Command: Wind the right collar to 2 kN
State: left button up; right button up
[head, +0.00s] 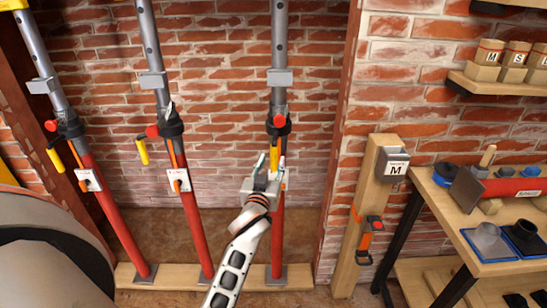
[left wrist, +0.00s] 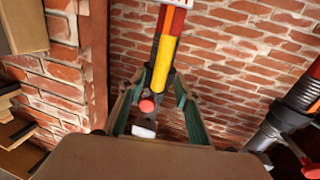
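The right prop is a grey tube over a red tube, with a dark right collar (head: 279,124) around it. A red knob sits on the collar, and a yellow handle (head: 274,156) hangs below it. My left gripper (head: 269,164) is in front of this prop, fingers pointing up on either side of the handle. In the left wrist view the fingers (left wrist: 155,98) are apart, with the yellow handle (left wrist: 164,62) between or just beyond their tips; contact is not clear. The white gauge plate (head: 284,180) is mostly hidden by my gripper, its reading not legible. My right gripper is not in view.
Two similar props stand left, with collars (head: 171,125) and (head: 70,126) and yellow handles. A wooden post (head: 370,205) carries a grey box marked M. A workbench (head: 487,262) with parts stands right, below a shelf (head: 508,92) with labelled containers.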

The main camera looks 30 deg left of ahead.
pick_arm(q)
jog(key=v, duration=0.2)
jog(key=shift+s+d, duration=0.2)
jog(key=shift+s, duration=0.1)
jog(key=s+d+f+m+g+h, duration=0.2)
jog(key=s+d+f, duration=0.3)
jog(key=s+f, duration=0.4)
jog(key=s+d+f+m+g+h, duration=0.2)
jog(key=s+d+f, duration=0.4)
jog(key=s+f, duration=0.3)
jog(key=s+d+f+m+g+h, duration=0.2)
jog(key=s+d+f+m+h, duration=0.2)
jog(key=s+f, duration=0.5)
jog(key=shift+s+d+f+h, duration=0.3)
jog(key=shift+d+f, duration=0.05)
jog(key=shift+d, duration=0.4)
jog(key=shift+c, duration=0.6)
dwell(0.4)
